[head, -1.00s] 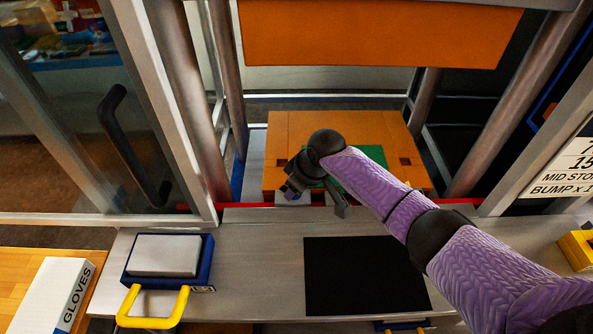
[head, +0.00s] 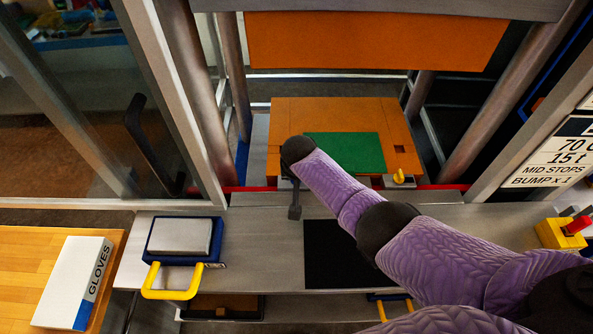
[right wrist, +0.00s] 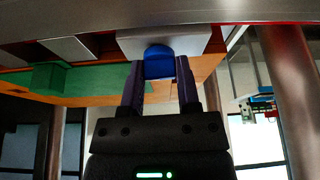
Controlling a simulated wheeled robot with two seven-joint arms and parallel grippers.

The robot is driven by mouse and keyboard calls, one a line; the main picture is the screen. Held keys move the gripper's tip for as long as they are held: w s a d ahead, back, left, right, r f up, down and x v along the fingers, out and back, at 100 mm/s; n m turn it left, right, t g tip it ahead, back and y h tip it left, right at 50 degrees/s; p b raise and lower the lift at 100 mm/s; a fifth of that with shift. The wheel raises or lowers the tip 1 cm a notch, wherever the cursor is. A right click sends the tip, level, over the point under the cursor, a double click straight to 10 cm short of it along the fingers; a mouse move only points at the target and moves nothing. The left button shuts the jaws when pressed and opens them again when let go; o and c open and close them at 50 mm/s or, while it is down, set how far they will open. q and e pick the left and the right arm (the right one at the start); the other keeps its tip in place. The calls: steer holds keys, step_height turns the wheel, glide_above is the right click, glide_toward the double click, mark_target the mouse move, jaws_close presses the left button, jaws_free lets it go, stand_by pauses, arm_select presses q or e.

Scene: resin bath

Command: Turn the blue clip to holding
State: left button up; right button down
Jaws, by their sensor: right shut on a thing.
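The blue clip (right wrist: 158,63) shows in the right wrist view as a rounded blue knob in front of a pale grey block (right wrist: 195,43). My right gripper (right wrist: 160,82) has one finger on each side of it and is shut on it. Which way the clip is turned I cannot tell. In the head view my right gripper (head: 294,208) is at the front left of the orange plate (head: 285,118), mostly behind my wrist, and the blue clip is hidden there. My left gripper is not in view.
A green sheet (head: 346,152) lies on the orange plate. A yellow clip (head: 399,177) is at its front right, and an orange panel (head: 375,42) hangs above. A blue tray (head: 185,238), black mat (head: 350,258) and red-handled yellow box (head: 562,234) are on the bench.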

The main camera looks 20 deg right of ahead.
steer(key=shift+w+m, duration=0.1)
steer(key=shift+m, duration=0.4)
steer(key=shift+c, duration=1.6)
jaws_free()
steer(key=p+v, duration=0.5)
steer(key=v, duration=0.5)
steer(key=shift+p, duration=0.35)
steer(key=shift+a, duration=0.1)
